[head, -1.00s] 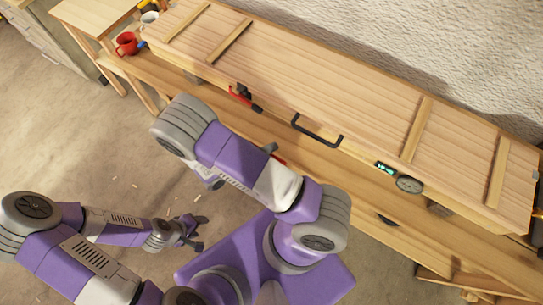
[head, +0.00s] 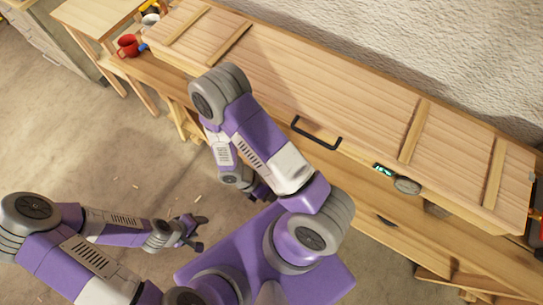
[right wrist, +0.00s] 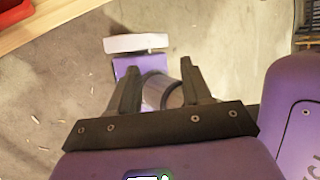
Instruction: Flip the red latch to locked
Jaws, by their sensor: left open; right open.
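The red latch on the front of the long wooden chest (head: 350,95) is hidden behind my right arm in the head view. In the right wrist view a red patch (right wrist: 12,10) shows at the top left corner by a wooden edge; I cannot tell whether it is the latch. My right gripper (right wrist: 158,85) is open and empty, pointing down over the floor; in the head view it is mostly hidden beneath its arm. My left gripper (head: 197,233) is open and empty, low over the floor at lower left, away from the chest.
Bits of wood litter the floor, which is otherwise open at left.

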